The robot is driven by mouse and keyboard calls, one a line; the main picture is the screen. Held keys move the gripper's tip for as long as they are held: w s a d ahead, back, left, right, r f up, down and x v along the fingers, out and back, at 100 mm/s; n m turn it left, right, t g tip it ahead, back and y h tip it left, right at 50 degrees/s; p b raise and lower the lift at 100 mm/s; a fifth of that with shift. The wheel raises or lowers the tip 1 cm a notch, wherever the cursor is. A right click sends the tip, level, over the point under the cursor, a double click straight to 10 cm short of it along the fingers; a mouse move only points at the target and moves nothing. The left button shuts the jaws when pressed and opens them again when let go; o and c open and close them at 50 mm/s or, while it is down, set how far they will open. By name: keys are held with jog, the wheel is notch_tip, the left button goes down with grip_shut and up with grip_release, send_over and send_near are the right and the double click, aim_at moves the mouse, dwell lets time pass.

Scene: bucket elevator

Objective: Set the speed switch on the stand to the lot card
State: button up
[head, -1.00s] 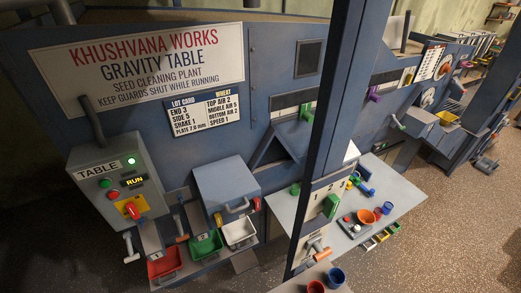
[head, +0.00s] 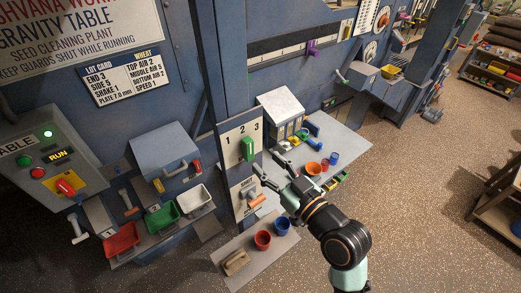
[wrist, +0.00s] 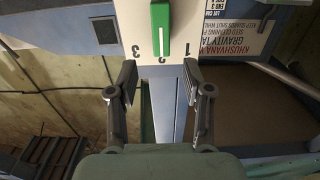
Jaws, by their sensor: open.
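The speed switch (head: 248,148) is a green lever on a pale panel marked 1, 2, 3 on the blue stand (head: 236,60). The lever stands upright under the 2. In the wrist view the panel appears upside down, and the green lever (wrist: 160,27) points at the 2. The lot card (head: 125,80) on the machine at left reads SPEED 1. My gripper (head: 270,169) is open and empty, in front of the panel, below and right of the lever. In the wrist view its fingers (wrist: 158,80) are spread, apart from the lever.
Below the switch, an orange-handled lever (head: 256,200) sticks out of the stand. Red (head: 263,240) and blue (head: 282,226) cups stand on a low shelf. A bench (head: 345,140) with a white box, bowls and small parts lies behind my gripper.

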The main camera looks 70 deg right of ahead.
aim_at(251, 147)
jog(key=p+x, duration=0.1)
jog(key=x, duration=0.6)
jog(key=shift+a+r+p, duration=0.1)
jog(key=shift+p, duration=0.3)
jog(key=shift+w+d, duration=0.25)
jog(key=shift+w, duration=0.15)
grip_shut()
